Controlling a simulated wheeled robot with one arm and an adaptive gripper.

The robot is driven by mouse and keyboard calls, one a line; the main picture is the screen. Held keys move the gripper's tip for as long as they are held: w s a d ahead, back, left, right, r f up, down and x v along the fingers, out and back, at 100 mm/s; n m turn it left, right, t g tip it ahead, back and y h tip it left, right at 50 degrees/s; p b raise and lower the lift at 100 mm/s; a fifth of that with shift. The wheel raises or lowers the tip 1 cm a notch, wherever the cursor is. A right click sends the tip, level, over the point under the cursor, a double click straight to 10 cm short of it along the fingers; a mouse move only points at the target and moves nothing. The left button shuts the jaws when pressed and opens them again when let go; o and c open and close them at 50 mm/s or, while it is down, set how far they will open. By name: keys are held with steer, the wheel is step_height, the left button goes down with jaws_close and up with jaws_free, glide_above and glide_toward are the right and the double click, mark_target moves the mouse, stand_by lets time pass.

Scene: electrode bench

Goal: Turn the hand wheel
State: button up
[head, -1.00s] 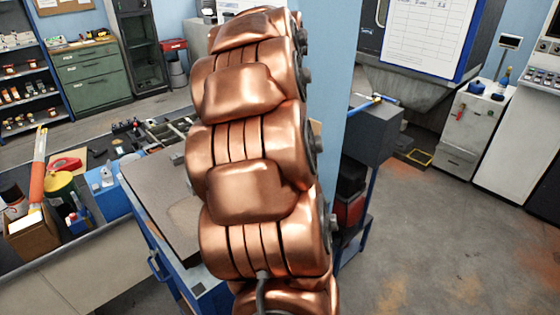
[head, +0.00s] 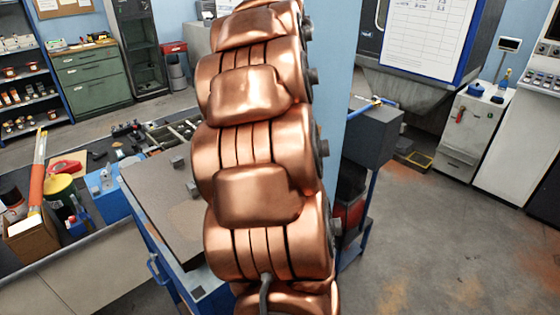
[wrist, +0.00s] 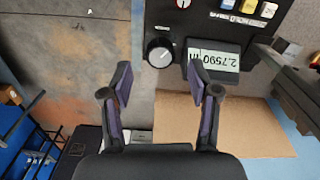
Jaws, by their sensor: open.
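My gripper (wrist: 159,70) is open and empty, one finger on each side of the knob's line. The fingertips appear just short of the knob in the picture, and I cannot tell the depth gap. A display (wrist: 215,60) with upside-down digits lies right of the knob. In the head view my copper-coloured arm hides the gripper and knob.
Brown board (wrist: 215,120) lies below the display. Coloured buttons (wrist: 245,8) line the panel's top. In the head view, a bench with tools (head: 100,170) stands left, a grey box (head: 372,138) right of my arm, and a white cabinet (head: 467,130) farther right. Floor at right is mostly clear.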

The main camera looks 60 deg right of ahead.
step_height(320, 180, up, 8)
steer(key=shift+r, duration=0.15)
stand_by(0.4)
